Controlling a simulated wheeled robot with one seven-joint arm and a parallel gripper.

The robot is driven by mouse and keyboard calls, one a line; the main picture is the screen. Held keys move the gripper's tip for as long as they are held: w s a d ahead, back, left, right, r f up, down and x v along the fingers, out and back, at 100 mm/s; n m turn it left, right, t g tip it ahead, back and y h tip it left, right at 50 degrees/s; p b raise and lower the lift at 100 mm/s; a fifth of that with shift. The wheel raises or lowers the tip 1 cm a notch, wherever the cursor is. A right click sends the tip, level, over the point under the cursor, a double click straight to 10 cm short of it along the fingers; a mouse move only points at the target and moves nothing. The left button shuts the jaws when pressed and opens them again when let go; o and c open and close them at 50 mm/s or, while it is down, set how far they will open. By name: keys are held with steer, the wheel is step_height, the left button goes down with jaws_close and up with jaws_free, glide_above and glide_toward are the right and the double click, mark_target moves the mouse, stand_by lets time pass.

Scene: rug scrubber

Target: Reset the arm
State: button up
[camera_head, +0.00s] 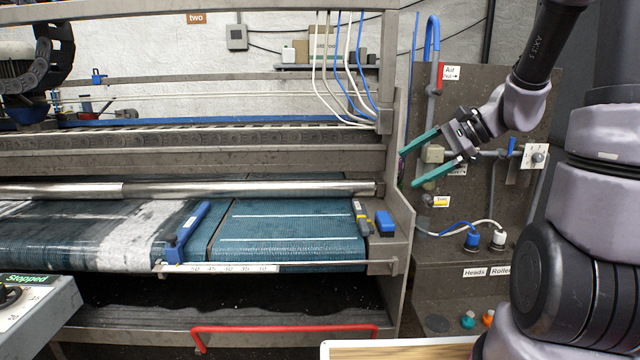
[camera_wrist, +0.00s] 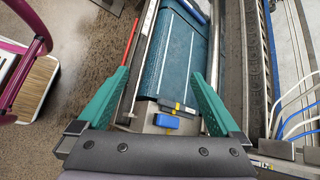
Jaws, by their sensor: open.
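My arm reaches in from the right in the head view, its wrist bent to the left. My gripper (camera_head: 408,168) is open and empty, with two green fingers spread apart. It hangs in front of the dark control panel (camera_head: 480,105), to the right of the rug scrubber's frame (camera_head: 392,120). In the wrist view the gripper (camera_wrist: 164,88) has its green fingers on either side of the picture. Between them, farther off, lie the teal bed (camera_wrist: 172,65) and a blue block (camera_wrist: 166,121). I cannot tell whether a finger touches the panel's fittings.
A blue-handled tool (camera_head: 186,232) rests on the bed beside a pale rug (camera_head: 110,235). A red bar (camera_head: 285,329) runs along the machine's front. A grey box labelled "Stopped" (camera_head: 40,310) is at lower left. Pipes and a valve (camera_head: 432,153) are near the gripper.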

steer(key=s+d+r+n+t+h, duration=0.3)
steer(key=s+r+n+h, duration=0.5)
steer(key=s+r, duration=0.4)
steer(key=s+n, duration=0.1)
steer(key=s, duration=0.1)
steer(key=shift+s+t, duration=0.3)
steer(key=shift+s, duration=0.1)
steer(key=shift+r, duration=0.1)
